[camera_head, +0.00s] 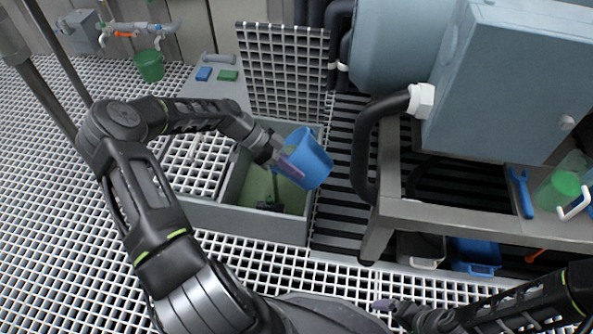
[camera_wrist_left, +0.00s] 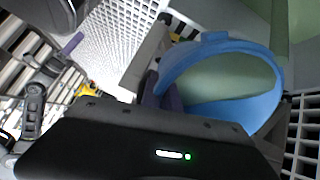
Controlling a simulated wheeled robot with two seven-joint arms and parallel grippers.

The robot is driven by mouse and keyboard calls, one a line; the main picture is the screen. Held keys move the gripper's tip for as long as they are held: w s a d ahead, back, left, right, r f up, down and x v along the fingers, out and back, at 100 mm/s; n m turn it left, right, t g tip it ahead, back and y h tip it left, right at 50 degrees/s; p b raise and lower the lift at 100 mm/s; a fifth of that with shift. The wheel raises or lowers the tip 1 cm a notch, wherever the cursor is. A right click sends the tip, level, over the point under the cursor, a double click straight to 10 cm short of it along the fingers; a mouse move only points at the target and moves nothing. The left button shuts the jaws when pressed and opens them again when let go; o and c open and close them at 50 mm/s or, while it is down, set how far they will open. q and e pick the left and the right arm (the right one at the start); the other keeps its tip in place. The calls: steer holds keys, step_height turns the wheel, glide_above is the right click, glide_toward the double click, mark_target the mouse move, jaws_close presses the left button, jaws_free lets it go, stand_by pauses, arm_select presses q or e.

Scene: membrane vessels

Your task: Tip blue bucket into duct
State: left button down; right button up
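The blue bucket (camera_head: 312,160) hangs tilted over the right side of the open floor duct (camera_head: 245,222), whose inside looks green. My left gripper (camera_head: 283,160) is at the bucket's left side, its purple fingers closed on it. In the left wrist view, the bucket (camera_wrist_left: 262,112) shows its blue rim around a pale green area; I cannot tell whether that is liquid. My right gripper (camera_head: 384,306) is low at the bottom of the head view, away from the bucket, and its opening is unclear.
A raised grating (camera_head: 285,65) stands behind the duct. A bench (camera_head: 480,218) with a large grey-blue cabinet (camera_head: 510,85) and black hose is to the right. A green bucket (camera_head: 150,66) hangs at the back left. Another blue container (camera_head: 475,255) sits under the bench.

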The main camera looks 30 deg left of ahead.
arm_select(q)
steer(key=shift+a+h+b, duration=0.15)
steer(key=shift+h+b, duration=0.15)
steer(key=shift+h, duration=0.1)
steer(key=shift+r, duration=0.1)
stand_by(0.4)
steer(key=shift+a+f+h+b, duration=0.3)
steer(key=shift+h+b, duration=0.4)
steer(key=shift+b, duration=0.25)
steer(key=shift+s+a+t+h+b, duration=0.1)
steer(key=shift+a+t+h+b, duration=0.1)
steer(key=shift+t+h+b, duration=0.15)
steer(key=shift+a+f+h+b, duration=0.45)
steer(key=shift+h+b, duration=0.2)
steer(key=shift+b, duration=0.85)
steer(key=shift+s+a+h+b, duration=0.1)
steer(key=shift+a+h+b, duration=0.05)
steer(key=shift+h+b, duration=0.2)
